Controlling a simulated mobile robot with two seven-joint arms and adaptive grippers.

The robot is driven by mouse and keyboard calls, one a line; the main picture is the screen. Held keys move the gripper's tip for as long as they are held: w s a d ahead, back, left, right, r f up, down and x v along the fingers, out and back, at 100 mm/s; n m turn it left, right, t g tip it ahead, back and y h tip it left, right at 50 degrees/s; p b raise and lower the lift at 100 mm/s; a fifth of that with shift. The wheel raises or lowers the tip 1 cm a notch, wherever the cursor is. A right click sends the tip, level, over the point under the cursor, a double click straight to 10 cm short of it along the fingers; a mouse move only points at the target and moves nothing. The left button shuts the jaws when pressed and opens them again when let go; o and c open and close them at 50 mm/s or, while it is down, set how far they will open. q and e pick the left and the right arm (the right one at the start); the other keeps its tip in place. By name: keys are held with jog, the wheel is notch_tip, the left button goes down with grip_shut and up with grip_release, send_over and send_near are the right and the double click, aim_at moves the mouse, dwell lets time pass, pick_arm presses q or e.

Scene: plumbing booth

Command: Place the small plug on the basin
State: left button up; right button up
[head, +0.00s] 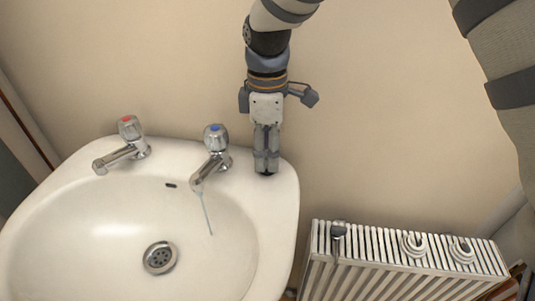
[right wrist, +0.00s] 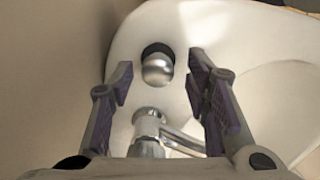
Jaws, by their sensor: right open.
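The small plug (right wrist: 157,64), a rounded silver piece with a black rim, appears on the white basin's back corner in the right wrist view. In the head view, only a dark bit shows under my fingertips there. The basin (head: 283,215) fills the lower left of the head view. My right gripper (head: 266,168) points down over the basin's back right corner, beside the blue-marked tap. Its fingers (right wrist: 163,85) are open, with the plug showing in the gap between them and slightly beyond. I cannot tell whether they touch it. My left gripper is not in view.
The blue-marked tap (head: 214,150) runs a thin stream of water, close left of my right gripper. A red-marked tap (head: 126,145) stands further left. The drain (head: 160,257) is open. A white radiator (head: 400,270) at right bears a tool (head: 338,231) and two white rings (head: 413,245).

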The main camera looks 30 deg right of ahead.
aim_at(267, 154)
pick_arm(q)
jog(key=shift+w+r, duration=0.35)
pick_arm(e)
notch_tip(267, 154, up, 10)
jog(key=shift+r, duration=0.2)
